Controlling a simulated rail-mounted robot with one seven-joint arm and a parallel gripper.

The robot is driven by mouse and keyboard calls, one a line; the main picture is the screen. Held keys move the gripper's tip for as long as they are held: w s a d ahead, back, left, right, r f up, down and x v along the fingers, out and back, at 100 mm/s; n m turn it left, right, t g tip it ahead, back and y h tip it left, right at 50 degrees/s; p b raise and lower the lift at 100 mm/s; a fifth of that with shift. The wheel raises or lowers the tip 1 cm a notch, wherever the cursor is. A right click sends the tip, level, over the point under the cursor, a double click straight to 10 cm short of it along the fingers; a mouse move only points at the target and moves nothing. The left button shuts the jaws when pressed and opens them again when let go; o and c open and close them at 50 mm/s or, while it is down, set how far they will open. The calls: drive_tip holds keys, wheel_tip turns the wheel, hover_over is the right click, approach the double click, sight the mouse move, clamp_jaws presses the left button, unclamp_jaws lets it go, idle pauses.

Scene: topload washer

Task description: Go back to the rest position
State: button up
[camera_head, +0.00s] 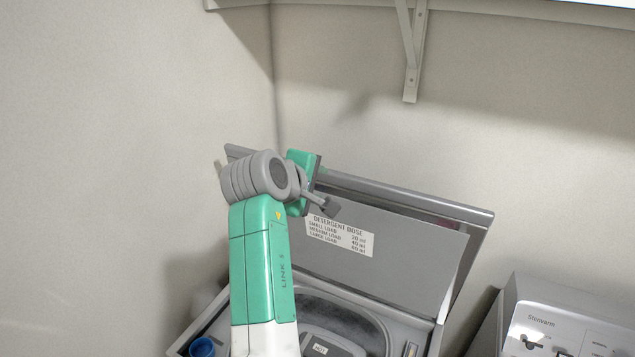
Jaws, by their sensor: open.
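My gripper (325,204) is at the end of my green and grey arm, in front of the raised lid of the topload washer. It is small in the view and partly hidden behind my wrist; its jaws are apart and I see nothing held in them. The washer lid (400,255) stands open and leans back toward the wall. The washer's opening (350,318) shows below the lid, partly hidden by my arm.
A detergent dose label (340,236) is on the lid. A blue cup (202,347) sits at the washer's lower left. A grey control panel (560,325) stands at the lower right. A shelf bracket (411,60) hangs above. The wall corner is close behind my arm.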

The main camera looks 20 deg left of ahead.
drive_tip(key=s+d+r+m+t+y+p, duration=0.25)
drive_tip(key=s+d+r+m+t, duration=0.5)
drive_tip(key=s+r, duration=0.5)
drive_tip(key=s+d+r+m+t, duration=0.2)
drive_tip(key=s+d+r, duration=0.1)
drive_tip(key=s, duration=0.4)
drive_tip(key=s+d+r+m+t, duration=0.2)
drive_tip(key=s+d+r+m, duration=0.1)
drive_tip(key=s+r, duration=0.2)
drive_tip(key=s+d+r+m+t, duration=0.2)
drive_tip(key=s+d+r+m, duration=0.1)
drive_tip(key=s, duration=0.6)
drive_tip(key=shift+s+r, duration=0.3)
drive_tip(key=shift+r, duration=0.4)
drive_tip(key=shift+d+m, duration=0.1)
drive_tip(key=shift+m, duration=0.15)
